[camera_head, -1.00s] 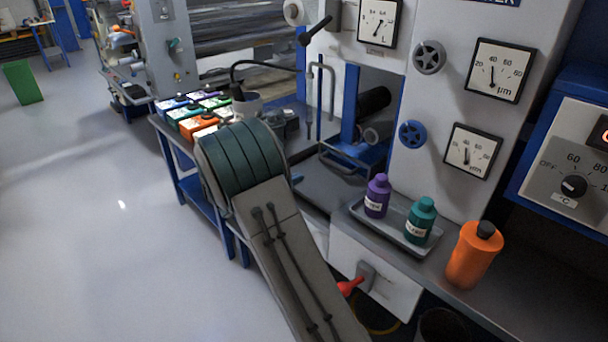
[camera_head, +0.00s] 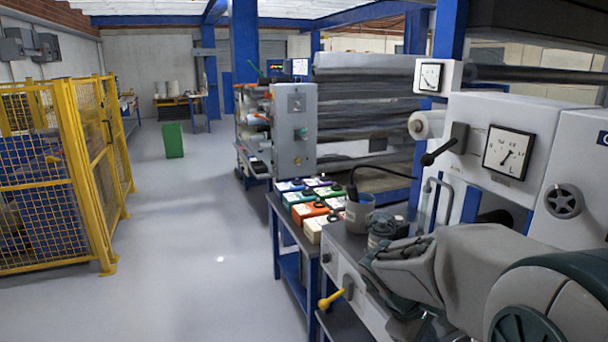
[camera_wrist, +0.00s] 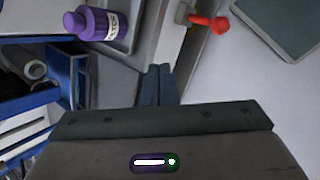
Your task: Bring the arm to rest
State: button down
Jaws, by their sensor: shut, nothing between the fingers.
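My arm (camera_head: 480,270) is bent across the lower right of the head view, in front of the machine's grey bench. My gripper (camera_wrist: 158,85) shows in the wrist view with its dark fingertips together and nothing between them. It points down past the edge of the bench. The fingertips are not clearly seen in the head view. A purple bottle (camera_wrist: 97,24) lies at the upper left of the wrist view, apart from the fingers. A red handle (camera_wrist: 208,22) is at the upper right, also apart.
Several coloured boxes (camera_head: 309,212) stand on the blue-legged bench, beside a grey pot (camera_head: 358,213). A yellow handle (camera_head: 333,298) sticks out of the bench front. A yellow mesh fence (camera_head: 85,170) stands at the left. The grey floor (camera_head: 190,270) between is clear.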

jog(key=s+a+r+m+t+y+p, duration=0.2)
jog(key=s+a+r+m+y, duration=0.3)
jog(key=s+a+m, duration=0.3)
jog(key=s+y+p, duration=0.1)
jog(key=s, duration=0.2)
jog(key=shift+s+a+r, duration=0.3)
jog(key=shift+s+a, duration=0.05)
jog(key=shift+a, duration=0.05)
jog(key=shift+s, duration=0.1)
